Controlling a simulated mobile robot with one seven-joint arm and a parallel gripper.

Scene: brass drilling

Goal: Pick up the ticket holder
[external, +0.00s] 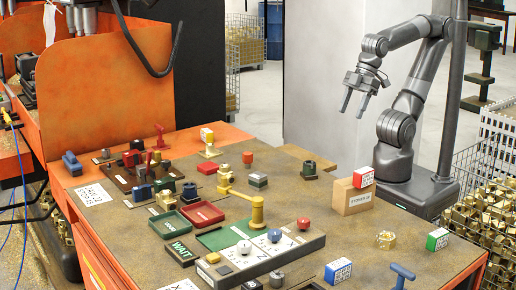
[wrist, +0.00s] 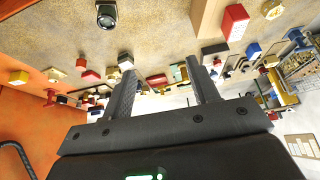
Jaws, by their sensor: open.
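My gripper (external: 353,114) is raised at the right above the back of the worktable, open and empty. In the wrist view its two fingers (wrist: 160,65) stand apart with nothing between them. I cannot tell for sure which thing is the ticket holder. A tan block with a printed label (external: 353,199) stands upright at the table's right, below my gripper; it may be the one. What looks like the same block (wrist: 205,18) shows at the top of the wrist view, partly cut off. My gripper touches nothing.
A dark cylinder (external: 309,168), a yellow post (external: 257,212), green and red trays (external: 201,214) and a long grey panel (external: 262,258) crowd the table (external: 410,252). Wire bins of brass parts (external: 490,205) stand right.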

